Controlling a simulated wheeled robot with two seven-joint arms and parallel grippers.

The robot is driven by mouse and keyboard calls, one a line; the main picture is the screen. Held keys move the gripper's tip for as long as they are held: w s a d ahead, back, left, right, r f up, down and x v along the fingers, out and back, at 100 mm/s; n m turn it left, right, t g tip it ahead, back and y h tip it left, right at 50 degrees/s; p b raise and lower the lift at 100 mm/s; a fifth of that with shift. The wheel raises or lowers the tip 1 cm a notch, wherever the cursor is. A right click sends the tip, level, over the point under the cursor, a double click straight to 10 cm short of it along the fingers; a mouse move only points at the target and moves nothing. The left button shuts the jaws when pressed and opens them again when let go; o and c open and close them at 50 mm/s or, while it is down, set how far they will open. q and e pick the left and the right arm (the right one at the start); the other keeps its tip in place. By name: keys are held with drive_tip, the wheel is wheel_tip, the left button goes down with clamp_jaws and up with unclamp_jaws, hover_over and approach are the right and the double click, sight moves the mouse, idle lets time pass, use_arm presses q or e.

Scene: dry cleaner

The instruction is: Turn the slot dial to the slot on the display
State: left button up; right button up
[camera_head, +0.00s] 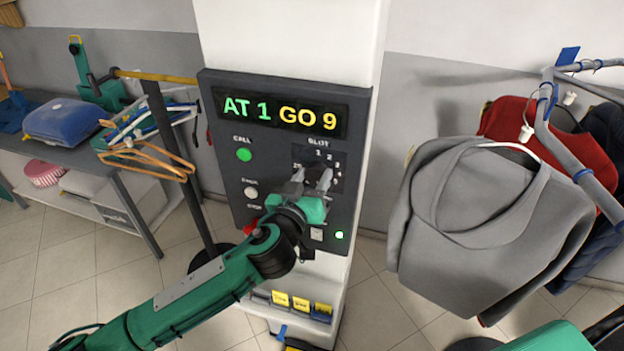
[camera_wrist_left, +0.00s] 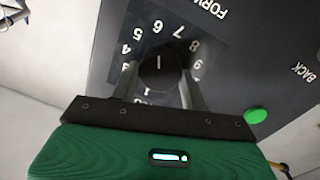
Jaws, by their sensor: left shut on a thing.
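The display (camera_head: 282,110) on the dark control panel reads "AT 1" in green and "GO 9" in yellow. The slot dial (camera_wrist_left: 160,70) is a dark round knob with a short white mark, ringed by white numbers. In the head view the dial is mostly hidden behind my left gripper (camera_head: 312,180), under the "SLOT" label. In the left wrist view the two fingers of my left gripper (camera_wrist_left: 158,92) are on either side of the dial, shut on it. My right gripper is out of view.
A green CALL button (camera_head: 244,155), a pale button (camera_head: 251,193) and a red STOP button (camera_head: 249,228) sit left of the dial. A grey hoodie (camera_head: 490,225) hangs on a rail at right. Orange hangers (camera_head: 150,158) hang at left.

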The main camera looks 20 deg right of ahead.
use_arm(q)
drive_tip(key=shift+f+m+b, duration=0.1)
drive_tip(key=shift+m+b, duration=0.3)
drive_tip(key=shift+m, duration=1.7)
drive_tip(key=m+p, duration=0.1)
drive_tip(key=m, duration=0.2)
drive_tip(key=shift+s+d+y, duration=0.1)
drive_tip(key=shift+y, duration=0.2)
drive_tip(key=m+p, duration=0.1)
drive_tip(key=m, duration=0.2)
drive_tip(key=shift+d+m+p, duration=0.1)
drive_tip(key=shift+m+p, duration=0.2)
drive_tip(key=shift+m, duration=0.1)
drive_tip(key=m+p, duration=0.1)
drive_tip(key=m, duration=0.4)
drive_tip(key=shift+s+y, duration=0.15)
drive_tip(key=shift+y, duration=0.25)
drive_tip(key=o, duration=1)
drive_tip(key=shift+d, duration=0.1)
